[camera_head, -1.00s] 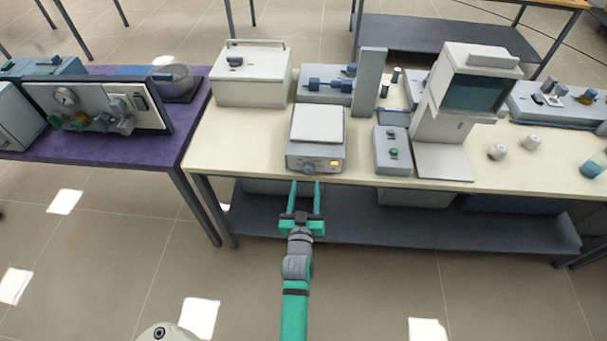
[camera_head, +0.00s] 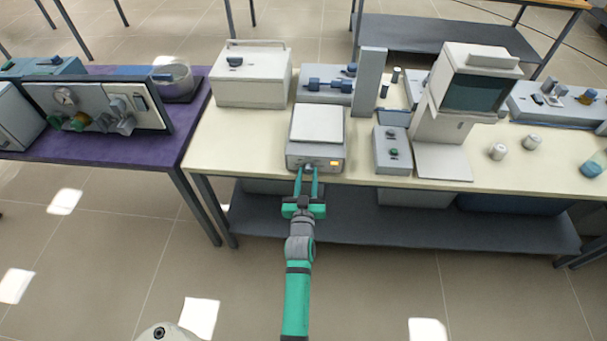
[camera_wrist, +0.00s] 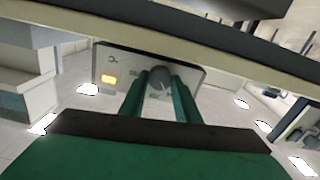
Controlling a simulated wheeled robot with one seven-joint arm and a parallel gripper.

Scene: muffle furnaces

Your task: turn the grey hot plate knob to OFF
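The hot plate (camera_head: 317,124) is a grey-white box with a pale square top, near the front edge of the cream table. Its front panel carries a lit orange indicator at the right in the head view. The grey knob (camera_wrist: 160,81) sits on that panel, between my fingers in the wrist view. My gripper (camera_head: 307,172) has its two green fingers on either side of the knob at the panel. It also shows in the wrist view (camera_wrist: 158,84). The fingers stand close to the knob; whether they touch it I cannot tell. The knob's pointer and OFF mark are not readable.
A white lidded box (camera_head: 252,78) stands behind left. The table's front edge lies just below the panel, with a dark shelf (camera_head: 400,220) underneath.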

